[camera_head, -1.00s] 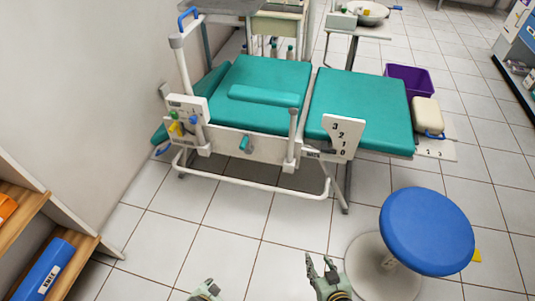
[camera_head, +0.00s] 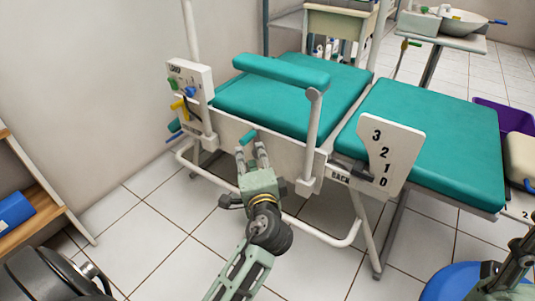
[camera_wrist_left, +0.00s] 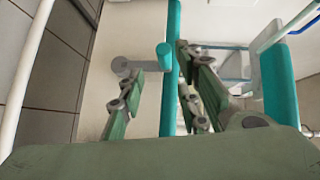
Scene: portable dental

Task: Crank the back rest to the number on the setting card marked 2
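The teal crank handle (camera_head: 248,138) sticks out from the white side rail of the teal bed. My left gripper (camera_head: 253,151) is at the crank with its fingers apart. In the left wrist view the crank's teal knob (camera_wrist_left: 165,52) and grey arm show between the open fingers; I cannot tell whether they touch. The white BACK number plate (camera_head: 396,150) reads 3, 2, 1, 0, with a dark bar near its lower left edge. A white card (camera_head: 521,214) at the right edge shows a 2 and is cut off. My right gripper (camera_head: 507,263) is partly visible at lower right, its opening unclear.
The teal back rest (camera_head: 430,135) lies nearly flat. A white LAMP panel (camera_head: 188,85) with coloured knobs stands at the rail's left end. A padded teal arm rest (camera_head: 282,71) is above the crank. A blue stool (camera_head: 455,284) is at lower right. Tiled floor is free in front.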

